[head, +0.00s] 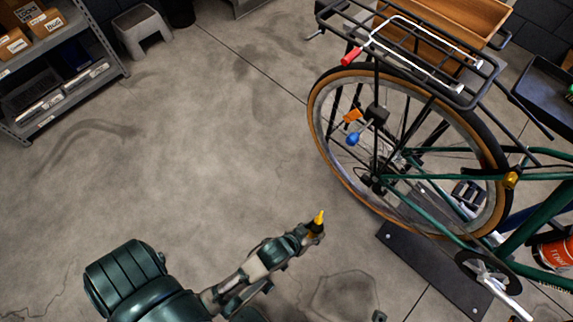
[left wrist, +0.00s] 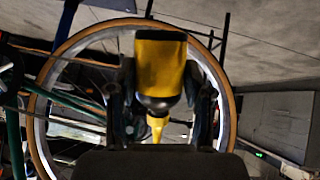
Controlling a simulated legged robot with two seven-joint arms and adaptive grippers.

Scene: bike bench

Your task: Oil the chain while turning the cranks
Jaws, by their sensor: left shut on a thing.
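My left gripper (head: 308,234) is shut on a small oil bottle with a yellow nozzle (head: 319,218), held above the floor left of the bike. In the left wrist view the yellow bottle (left wrist: 160,65) sits between the two fingers, with its nozzle toward the bottom of the picture. The green bike (head: 436,218) stands at the right. Its silver crank (head: 499,284) and dark chainring are near the lower right. The rear hub (head: 371,181) is farther back. The chain is too thin to make out clearly. My right gripper is not in view.
The rear wheel (head: 319,138) has a tan tyre and a rack (head: 408,57) with a wooden crate (head: 480,18) above it. A dark base plate (head: 440,275) lies under the bike. Shelves (head: 112,68) and a grey stool (head: 144,31) stand far left. The middle floor is clear.

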